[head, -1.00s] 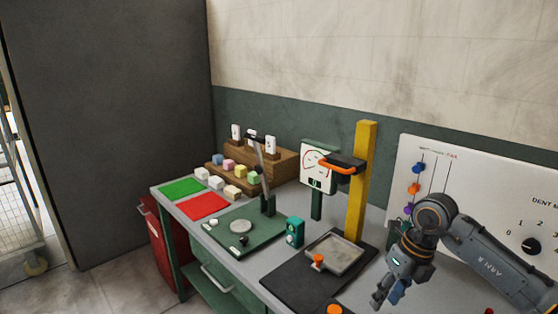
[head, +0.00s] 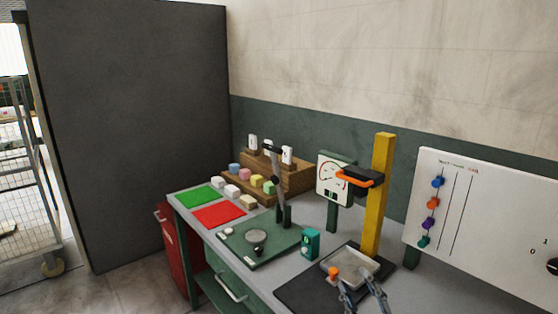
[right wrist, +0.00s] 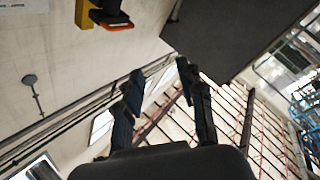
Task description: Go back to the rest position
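My right gripper (head: 357,283) shows at the bottom of the head view, in front of the grey pan of the yellow-post press; only its two fingers are in the picture. The fingers stand apart with nothing between them. In the right wrist view the same gripper (right wrist: 160,74) is open and empty, with wall and ceiling structure behind it. My left gripper is in neither view.
The bench (head: 262,284) carries a green press (head: 277,252), a yellow-post press (head: 384,200), green (head: 200,196) and red (head: 218,215) mats, and several foam blocks. Floor (head: 140,285) shows at left.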

